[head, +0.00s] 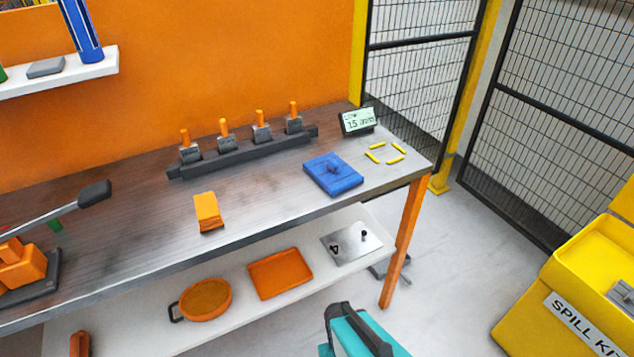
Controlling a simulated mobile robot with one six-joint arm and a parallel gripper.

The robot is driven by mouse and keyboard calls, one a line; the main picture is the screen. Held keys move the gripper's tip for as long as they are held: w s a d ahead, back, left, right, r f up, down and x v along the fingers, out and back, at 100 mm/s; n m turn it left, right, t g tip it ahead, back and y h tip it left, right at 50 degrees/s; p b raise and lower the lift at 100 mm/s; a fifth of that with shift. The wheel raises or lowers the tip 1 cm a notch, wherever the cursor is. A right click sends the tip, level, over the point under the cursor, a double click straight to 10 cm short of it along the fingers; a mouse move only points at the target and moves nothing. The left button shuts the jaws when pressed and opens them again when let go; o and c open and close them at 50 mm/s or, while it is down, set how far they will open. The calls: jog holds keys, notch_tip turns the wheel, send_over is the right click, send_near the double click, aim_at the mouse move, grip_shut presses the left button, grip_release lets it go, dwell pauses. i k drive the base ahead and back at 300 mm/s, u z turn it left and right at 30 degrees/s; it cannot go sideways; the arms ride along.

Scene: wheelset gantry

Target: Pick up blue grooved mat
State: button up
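The blue grooved mat (345,183) lies flat on the right part of the metal workbench (270,198). A small blue raised piece (333,168) shows on its top; I cannot tell whether it is part of the mat. The mat is close to the bench's front edge, left of several short yellow marks (376,157) that outline a square. My gripper is not in view, and nothing touches the mat from above.
A dark rack (245,155) with several orange-topped pieces stands behind the mat, and a small display (358,120) at the back right. An orange block (208,211) lies to the left. A yellow spill-kit bin (575,285) stands right.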

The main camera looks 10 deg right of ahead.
aim_at(335, 176)
jog(key=k, duration=0.5)
jog(key=z, duration=0.05)
jog(key=i, duration=0.95)
jog(key=u, duration=0.75)
